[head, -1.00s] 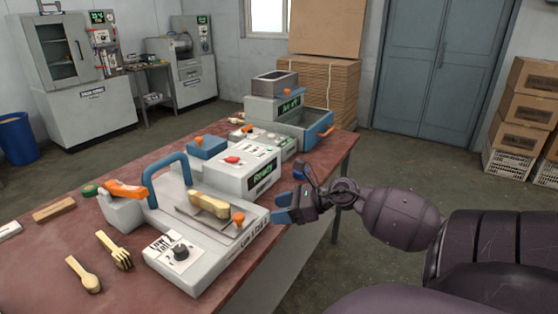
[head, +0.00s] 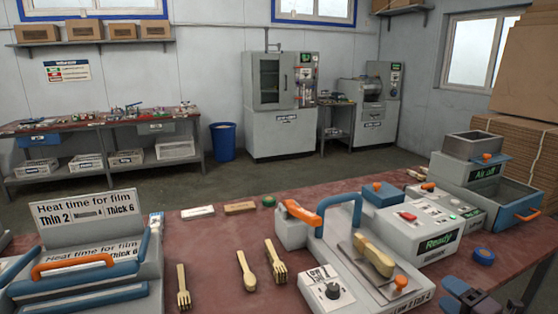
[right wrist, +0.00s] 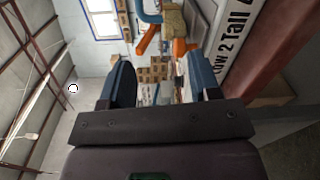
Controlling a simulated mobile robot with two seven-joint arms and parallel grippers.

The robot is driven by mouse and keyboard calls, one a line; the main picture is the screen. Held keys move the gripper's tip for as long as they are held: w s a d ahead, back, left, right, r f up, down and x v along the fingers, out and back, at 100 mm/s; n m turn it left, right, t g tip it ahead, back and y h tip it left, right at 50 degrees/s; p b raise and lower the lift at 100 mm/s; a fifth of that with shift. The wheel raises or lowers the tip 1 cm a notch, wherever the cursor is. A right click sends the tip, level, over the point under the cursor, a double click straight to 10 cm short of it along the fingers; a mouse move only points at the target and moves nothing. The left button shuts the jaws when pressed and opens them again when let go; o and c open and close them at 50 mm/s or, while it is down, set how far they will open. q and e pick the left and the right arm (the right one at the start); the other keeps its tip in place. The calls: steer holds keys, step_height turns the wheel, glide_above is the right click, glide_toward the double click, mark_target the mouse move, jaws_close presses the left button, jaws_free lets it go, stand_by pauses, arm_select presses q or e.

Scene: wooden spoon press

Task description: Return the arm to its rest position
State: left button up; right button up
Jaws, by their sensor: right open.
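My right gripper (head: 460,289) shows at the lower right of the head view, with blue fingertips beside the right front corner of the press. It is open and empty; in the right wrist view its two fingers (right wrist: 160,80) stand apart with nothing between them. The press (head: 322,256) has a blue arched handle and an orange lever. A pale wooden piece (head: 374,256) lies on its metal plate. The rest of my right arm is mostly out of the head view. My left gripper is not in view.
A control box reading "Ready" (head: 420,233) and a grey bin unit (head: 497,205) stand behind the press. Wooden forks and a spoon (head: 246,271) lie left of the press. A heat sealer (head: 90,255) stands at left.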

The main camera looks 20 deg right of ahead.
steer(key=s+a+f+m+g+h, duration=0.2)
steer(key=s+a+f+m, duration=0.1)
steer(key=f+m, duration=0.3)
steer(key=s+a+f+m+g+h, duration=0.1)
steer(key=s+a+f+m, duration=0.25)
steer(key=f+m, duration=0.3)
steer(key=s+a+f+m+g+y, duration=0.1)
steer(key=s+a+f+m, duration=0.2)
steer(key=a, duration=0.5)
steer(key=s+a+f+m+g+y, duration=0.1)
steer(key=s+a+f+m, duration=0.3)
steer(key=a, duration=0.4)
steer(key=shift+s+g+p, duration=0.35)
steer(key=shift+g+p, duration=0.1)
steer(key=shift+g, duration=0.35)
